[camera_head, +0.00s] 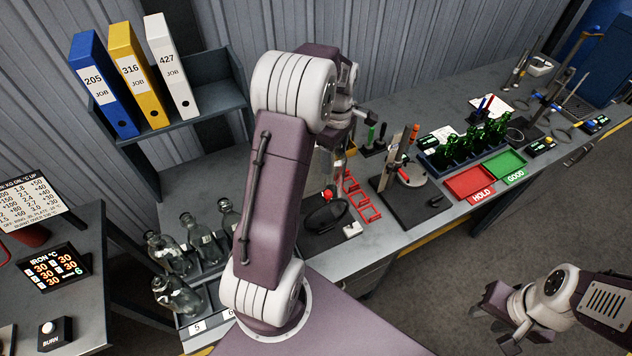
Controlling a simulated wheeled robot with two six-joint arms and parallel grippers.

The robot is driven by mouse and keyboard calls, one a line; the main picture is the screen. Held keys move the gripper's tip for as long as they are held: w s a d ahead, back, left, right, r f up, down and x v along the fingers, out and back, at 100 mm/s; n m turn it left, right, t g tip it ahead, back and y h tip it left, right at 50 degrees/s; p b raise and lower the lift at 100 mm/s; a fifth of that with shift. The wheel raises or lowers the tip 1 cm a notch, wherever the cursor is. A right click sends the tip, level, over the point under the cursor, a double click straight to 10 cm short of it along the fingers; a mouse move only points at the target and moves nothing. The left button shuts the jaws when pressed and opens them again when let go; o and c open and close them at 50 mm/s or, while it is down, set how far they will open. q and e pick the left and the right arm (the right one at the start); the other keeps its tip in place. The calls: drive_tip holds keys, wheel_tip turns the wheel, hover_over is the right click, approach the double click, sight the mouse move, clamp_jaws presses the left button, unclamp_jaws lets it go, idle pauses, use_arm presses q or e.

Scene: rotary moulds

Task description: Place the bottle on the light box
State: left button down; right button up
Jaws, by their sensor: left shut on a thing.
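My left arm rises across the middle of the view. Its gripper (344,122) is over the bench, mostly hidden behind my own wrist. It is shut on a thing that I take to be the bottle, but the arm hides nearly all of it. I cannot make out the light box for certain; a pale upright patch shows just beside the arm, partly covered. Several clear bottles (168,252) stand or lean in a numbered rack (193,327) left of my arm. My right gripper (497,312) is at the lower right, away from the bench, and its jaw opening is unclear.
Green bottles (462,146) stand in a dark rack behind the red HOLD tray (470,184) and green GOOD tray (503,165). A dark stand (412,205) and red frames (361,196) crowd the middle bench. Binders (139,75) fill a shelf at left. Open floor lies at right.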

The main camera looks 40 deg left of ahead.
use_arm(q)
drive_tip(key=s+a+f+p, duration=0.2)
drive_tip(key=s+f, duration=0.3)
drive_tip(key=f, duration=0.2)
drive_tip(key=shift+a+f, duration=0.15)
drive_tip(key=shift+a, duration=0.15)
drive_tip(key=shift+s, duration=0.1)
drive_tip(key=shift+d+f, duration=0.1)
drive_tip(key=shift+f, duration=0.1)
drive_tip(key=shift+c, duration=1.5)
unclamp_jaws()
drive_tip(key=shift+r, duration=0.1)
